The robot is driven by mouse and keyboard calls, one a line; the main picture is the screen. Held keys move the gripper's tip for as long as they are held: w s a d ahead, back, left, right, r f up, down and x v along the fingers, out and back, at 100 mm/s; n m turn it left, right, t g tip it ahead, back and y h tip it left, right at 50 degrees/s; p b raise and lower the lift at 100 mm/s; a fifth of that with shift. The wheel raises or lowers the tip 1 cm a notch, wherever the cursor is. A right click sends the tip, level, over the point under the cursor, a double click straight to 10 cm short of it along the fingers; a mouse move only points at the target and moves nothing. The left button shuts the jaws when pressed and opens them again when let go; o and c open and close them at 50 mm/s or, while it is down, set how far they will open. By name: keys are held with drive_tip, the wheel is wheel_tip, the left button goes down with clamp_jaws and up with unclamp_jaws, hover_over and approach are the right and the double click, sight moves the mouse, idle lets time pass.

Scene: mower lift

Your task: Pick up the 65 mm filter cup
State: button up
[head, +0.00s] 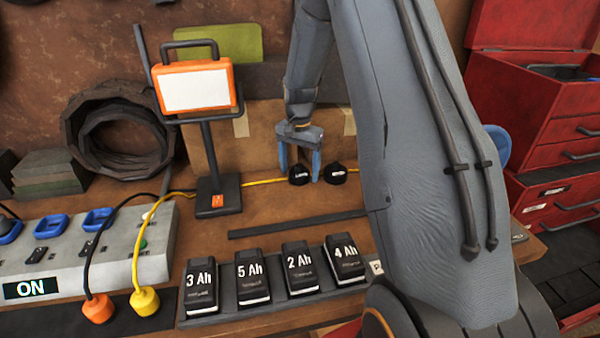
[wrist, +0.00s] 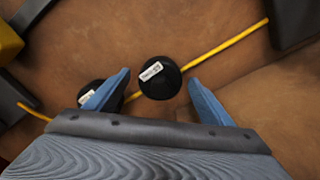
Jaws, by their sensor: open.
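Two small black cups with white labels stand on the bench at the back. The label print is too small to read, so I cannot tell which is the 65 mm filter cup. One black cup (head: 299,176) is between the fingers of my gripper (head: 300,172), and the other black cup (head: 336,174) stands just right of them. In the wrist view the first cup (wrist: 159,84) lies between the open, blue fingertips of my gripper (wrist: 160,78), with gaps on both sides. The second cup (wrist: 88,93) is partly hidden behind the left finger.
A yellow cable (head: 262,181) runs along the bench by the cups. An orange-framed screen (head: 196,89) on a post stands to the left. A dark bar (head: 290,224) and a row of battery packs (head: 248,277) lie in front. A red tool cabinet (head: 540,110) is at right.

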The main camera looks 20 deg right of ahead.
drive_tip(key=shift+f, duration=0.1)
drive_tip(key=c, duration=1.3)
drive_tip(key=shift+c, duration=0.2)
drive_tip(key=shift+r+b, duration=0.2)
drive_tip(key=shift+b, duration=0.1)
